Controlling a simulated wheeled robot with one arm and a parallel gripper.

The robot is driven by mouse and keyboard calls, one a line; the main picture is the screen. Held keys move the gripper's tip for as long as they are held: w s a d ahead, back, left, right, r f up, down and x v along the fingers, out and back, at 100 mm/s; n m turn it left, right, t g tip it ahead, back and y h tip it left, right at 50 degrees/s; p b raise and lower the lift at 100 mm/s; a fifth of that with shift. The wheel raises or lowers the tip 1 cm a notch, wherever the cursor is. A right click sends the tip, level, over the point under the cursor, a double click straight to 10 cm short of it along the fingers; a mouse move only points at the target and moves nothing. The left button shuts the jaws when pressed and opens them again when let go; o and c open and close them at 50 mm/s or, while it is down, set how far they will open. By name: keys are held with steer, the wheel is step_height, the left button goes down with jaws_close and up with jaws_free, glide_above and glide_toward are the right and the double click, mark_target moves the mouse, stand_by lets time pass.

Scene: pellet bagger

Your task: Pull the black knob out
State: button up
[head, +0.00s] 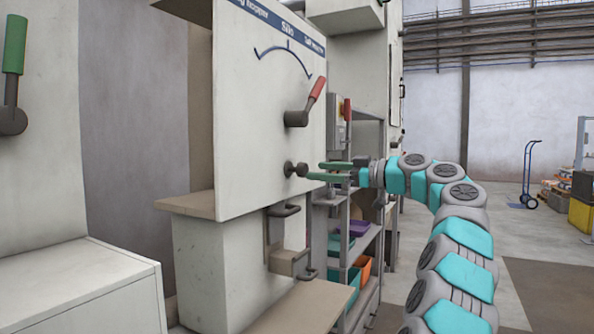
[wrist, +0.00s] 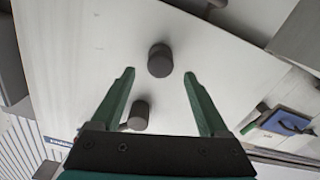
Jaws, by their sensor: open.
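The black knob (head: 301,170) sticks out of the lower part of the pale machine panel (head: 255,130) in the head view. In the wrist view the knob (wrist: 160,59) shows as a dark round end, close to centre between the fingertips and slightly past them. My gripper (head: 314,171) has green fingers, is open and points at the panel from the right. Its fingertips are close to the knob, one to each side of its line, and hold nothing. The gripper (wrist: 159,73) also shows in the wrist view; I see no finger touching the knob.
A red-gripped lever (head: 315,90) sits above the knob on the panel, under a curved scale. A dark handle (head: 285,210) is below. A shelf rack (head: 362,245) with coloured bins stands behind my gripper. Open floor lies to the right.

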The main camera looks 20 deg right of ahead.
mark_target(306, 170)
steer(key=p+x, duration=0.1)
steer(key=x, duration=0.5)
steer(key=shift+w+a, duration=0.25)
steer(key=shift+w, duration=0.1)
jaws_close()
stand_by(1.1)
